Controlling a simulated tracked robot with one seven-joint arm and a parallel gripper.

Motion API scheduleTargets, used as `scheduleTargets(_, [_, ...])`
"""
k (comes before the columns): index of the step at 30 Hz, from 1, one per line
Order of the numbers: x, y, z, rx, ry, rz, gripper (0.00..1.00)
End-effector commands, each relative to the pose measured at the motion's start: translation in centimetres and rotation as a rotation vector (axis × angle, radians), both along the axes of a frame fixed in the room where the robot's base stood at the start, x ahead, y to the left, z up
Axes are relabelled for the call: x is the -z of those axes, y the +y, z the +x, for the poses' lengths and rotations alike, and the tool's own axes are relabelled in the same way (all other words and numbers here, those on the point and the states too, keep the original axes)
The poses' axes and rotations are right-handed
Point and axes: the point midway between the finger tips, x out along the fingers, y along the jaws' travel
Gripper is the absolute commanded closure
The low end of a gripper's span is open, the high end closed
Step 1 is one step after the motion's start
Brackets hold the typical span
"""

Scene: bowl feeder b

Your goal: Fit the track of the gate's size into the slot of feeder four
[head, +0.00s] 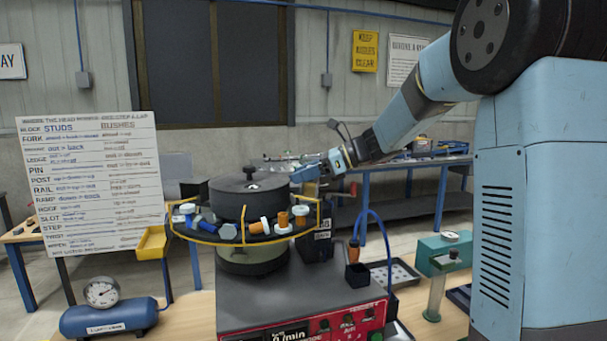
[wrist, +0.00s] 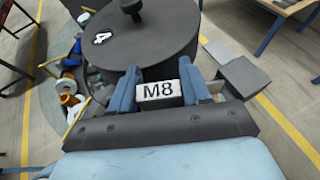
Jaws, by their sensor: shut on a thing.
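My gripper (head: 312,172) is at the right rim of the feeder four bowl. In the wrist view its two blue fingers (wrist: 160,88) are shut on a pale block marked M8, the track (wrist: 160,91). Feeder four (head: 235,207) is a dark round drum with a knob and a white tag; the tag reads 4 in the wrist view (wrist: 102,38). The track is level with the drum's edge, close beside it; I cannot tell whether it touches. The slot is not visible, and the gate cannot be made out. Small white label plates (head: 322,225) on a dark block below my gripper are too small to read.
A yellow-edged ledge around the drum carries several studs and bushes in orange, white and blue (head: 283,219). A red control panel (head: 345,328) is in front. A blue hose (head: 379,222), a green stand (head: 442,254) and a chart board (head: 90,185) are nearby.

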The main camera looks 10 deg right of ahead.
Motion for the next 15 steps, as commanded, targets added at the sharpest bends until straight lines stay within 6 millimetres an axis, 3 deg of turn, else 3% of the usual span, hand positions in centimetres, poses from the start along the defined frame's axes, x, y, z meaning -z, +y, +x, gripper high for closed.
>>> scheduleTargets(15, [0.7,-0.03,-0.01,0.001,-0.001,0.001,0.97])
